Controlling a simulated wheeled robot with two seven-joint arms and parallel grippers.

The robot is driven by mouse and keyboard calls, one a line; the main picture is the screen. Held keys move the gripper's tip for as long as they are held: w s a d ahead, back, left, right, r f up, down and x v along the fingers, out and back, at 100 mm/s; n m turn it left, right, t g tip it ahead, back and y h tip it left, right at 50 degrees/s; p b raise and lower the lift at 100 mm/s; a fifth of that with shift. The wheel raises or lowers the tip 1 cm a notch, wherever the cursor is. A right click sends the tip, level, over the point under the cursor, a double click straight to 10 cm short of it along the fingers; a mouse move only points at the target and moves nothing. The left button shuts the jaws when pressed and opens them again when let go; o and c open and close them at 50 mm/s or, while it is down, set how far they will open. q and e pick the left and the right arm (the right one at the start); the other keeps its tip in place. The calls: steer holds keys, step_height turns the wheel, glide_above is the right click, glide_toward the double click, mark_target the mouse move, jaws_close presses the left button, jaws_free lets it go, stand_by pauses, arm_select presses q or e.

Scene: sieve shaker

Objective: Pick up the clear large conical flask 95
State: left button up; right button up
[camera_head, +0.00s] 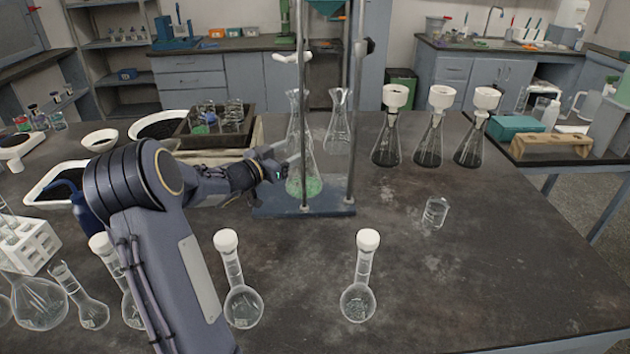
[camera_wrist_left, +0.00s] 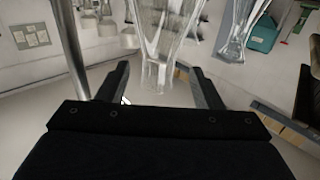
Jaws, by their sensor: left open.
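A clear conical flask (camera_head: 304,165) stands upright at the metal stand, with green material showing at its bottom. A second clear conical flask (camera_head: 339,130) stands behind it to the right. No number is readable on either. My left gripper (camera_head: 284,160) is open at the left side of the front flask. In the left wrist view, the open fingers (camera_wrist_left: 160,82) point toward a clear glass vessel (camera_wrist_left: 160,45) between and beyond them; another glass vessel (camera_wrist_left: 238,35) shows to the right. Contact cannot be told. My right gripper is not in view.
The stand's blue base (camera_head: 300,208) and upright rods (camera_head: 355,130) are close to the gripper. Several filter flasks (camera_head: 385,145) stand to the right, and a small beaker (camera_head: 435,213) lies ahead of them. Volumetric flasks (camera_head: 358,300) stand in front. The right table front is clear.

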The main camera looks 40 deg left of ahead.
mark_target(307, 143)
arm_select(q)
steer(key=w, duration=0.6)
steer(key=shift+w+d, duration=0.4)
jaws_close()
